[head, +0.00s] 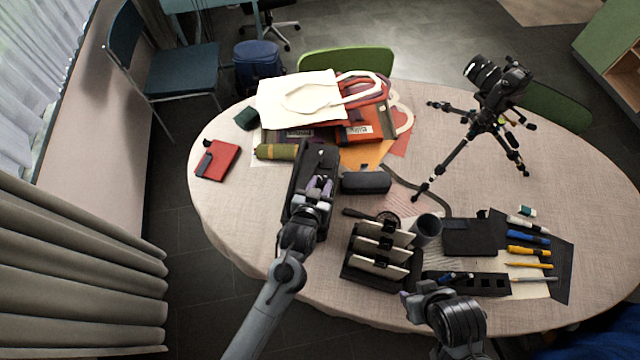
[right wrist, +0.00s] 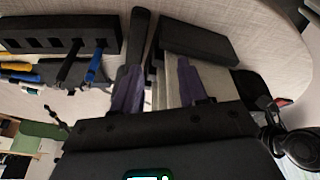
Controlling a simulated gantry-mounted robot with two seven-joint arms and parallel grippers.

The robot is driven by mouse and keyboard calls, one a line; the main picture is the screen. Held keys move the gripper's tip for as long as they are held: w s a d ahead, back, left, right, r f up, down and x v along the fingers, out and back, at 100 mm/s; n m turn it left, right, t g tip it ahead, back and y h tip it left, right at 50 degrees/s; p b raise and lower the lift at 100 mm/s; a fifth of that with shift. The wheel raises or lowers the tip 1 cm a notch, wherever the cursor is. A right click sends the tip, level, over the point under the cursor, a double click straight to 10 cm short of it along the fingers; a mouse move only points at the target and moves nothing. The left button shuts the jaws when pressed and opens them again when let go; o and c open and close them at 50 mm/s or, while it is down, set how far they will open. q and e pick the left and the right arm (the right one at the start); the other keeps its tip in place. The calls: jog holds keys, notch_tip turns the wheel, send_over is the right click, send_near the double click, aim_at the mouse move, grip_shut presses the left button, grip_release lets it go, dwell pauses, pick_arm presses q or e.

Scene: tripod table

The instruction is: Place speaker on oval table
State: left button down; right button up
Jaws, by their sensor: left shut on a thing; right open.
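The speaker is a tall black box (head: 301,172) in the head view, at the left-middle of the oval table (head: 232,222). My left gripper (head: 320,187) is shut on it, with its purple-grey fingertips over the box's upper face. Arm and gripper cover part of the box, and I cannot tell whether its base touches the table. My right gripper (head: 408,296) is low at the table's front edge, by the black organizer. In the right wrist view its purple fingers (right wrist: 158,86) stand apart, with pale organizer panels showing between and behind them.
A black case (head: 366,182) lies just right of the speaker. A slotted organizer (head: 378,250), a grey cup (head: 426,229) and pens crowd the front right. Tote bags (head: 300,98) lie behind, a camera tripod (head: 485,115) stands at right. Bare cloth surrounds the red notebook (head: 217,160).

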pick_arm(q)
jog(key=shift+w+r, duration=0.1)
jog(key=shift+r, duration=0.25)
jog(key=c, duration=1.2)
grip_release()
jog(key=shift+f, duration=0.45)
jog(key=o, duration=0.4)
